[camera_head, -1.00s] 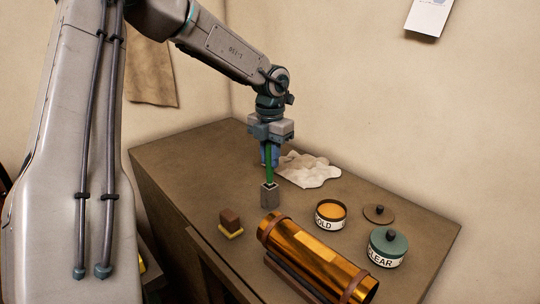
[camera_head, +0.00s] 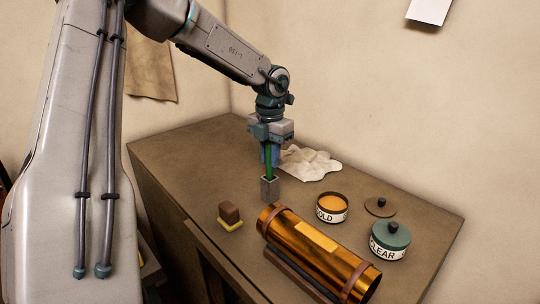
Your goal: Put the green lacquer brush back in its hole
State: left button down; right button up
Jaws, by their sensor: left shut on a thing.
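The green lacquer brush (camera_head: 268,169) is upright in my left gripper (camera_head: 270,158), which is shut on it. Its lower end is at the top of a small grey square holder (camera_head: 270,190) on the bench. The brush tip is hidden inside or behind the holder's rim; I cannot tell how deep it sits. My right gripper is not in view.
A brass tube (camera_head: 315,255) lies on a cradle at the front. A brown and yellow block (camera_head: 230,217), an open GOLD tin (camera_head: 332,208), a lid (camera_head: 380,206) and a closed CLEAR tin (camera_head: 390,242) stand nearby. A white cloth (camera_head: 312,164) lies behind the gripper. The bench's (camera_head: 190,160) left side is clear.

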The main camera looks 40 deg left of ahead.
pick_arm(q)
jog(key=c, duration=1.2)
grip_release()
notch_tip(320, 180, up, 5)
jog(key=shift+w+f+b, duration=0.1)
jog(key=shift+f+b, duration=0.1)
jog(key=shift+b, duration=0.55)
notch_tip(320, 180, up, 6)
jog(key=p, duration=0.4)
jog(key=shift+f, duration=0.2)
jog(key=shift+r+p, duration=0.2)
jog(key=shift+p, duration=0.2)
jog(key=shift+r, duration=0.1)
